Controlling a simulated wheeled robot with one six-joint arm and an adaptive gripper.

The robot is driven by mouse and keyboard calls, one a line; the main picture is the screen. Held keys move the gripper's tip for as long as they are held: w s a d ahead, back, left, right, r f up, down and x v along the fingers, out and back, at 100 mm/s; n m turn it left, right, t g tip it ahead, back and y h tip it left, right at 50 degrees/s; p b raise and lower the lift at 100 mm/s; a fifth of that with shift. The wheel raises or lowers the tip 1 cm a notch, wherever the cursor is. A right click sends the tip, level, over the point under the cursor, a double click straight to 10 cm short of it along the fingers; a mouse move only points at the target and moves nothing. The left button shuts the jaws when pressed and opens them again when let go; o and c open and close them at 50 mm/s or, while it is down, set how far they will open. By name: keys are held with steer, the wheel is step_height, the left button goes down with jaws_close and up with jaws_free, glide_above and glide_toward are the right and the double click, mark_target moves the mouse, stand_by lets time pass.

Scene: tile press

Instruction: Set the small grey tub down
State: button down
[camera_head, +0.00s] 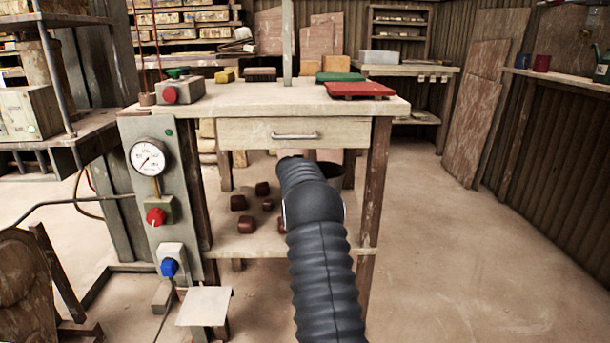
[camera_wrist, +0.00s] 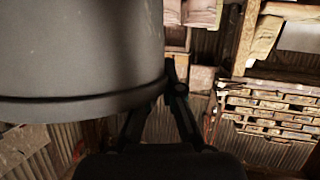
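The small grey tub (camera_wrist: 80,50) fills the upper left of the wrist view, close to the camera, with its rim edge running across the lower part. My gripper (camera_wrist: 172,88) has its fingers closed together at the tub's rim edge, at the right of the tub; the exact contact is partly hidden. In the head view my dark ribbed arm hides the gripper. Only a dark rounded edge, seemingly the tub (camera_head: 332,170), shows right of the arm below the drawer. What it rests on, if anything, cannot be seen.
A workbench (camera_head: 240,103) with a drawer (camera_head: 290,133) stands ahead. A red tray (camera_head: 360,89) lies on its right side. Several reddish blocks lie on the lower shelf (camera_head: 225,247). A gauge panel (camera_head: 150,190) stands at its left. The floor at right is clear.

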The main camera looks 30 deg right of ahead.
steer(key=shift+s+a+f, duration=0.1)
steer(key=shift+f, duration=1.2)
steer(key=c, duration=1.3)
jaws_free()
steer(key=shift+f, duration=0.25)
steer(key=shift+r, duration=0.45)
steer(key=shift+s+a+r, duration=0.2)
steer(key=shift+a, duration=0.1)
steer(key=b+v, duration=0.1)
steer(key=v, duration=1)
steer(key=shift+r, duration=0.15)
steer(key=shift+d, duration=0.1)
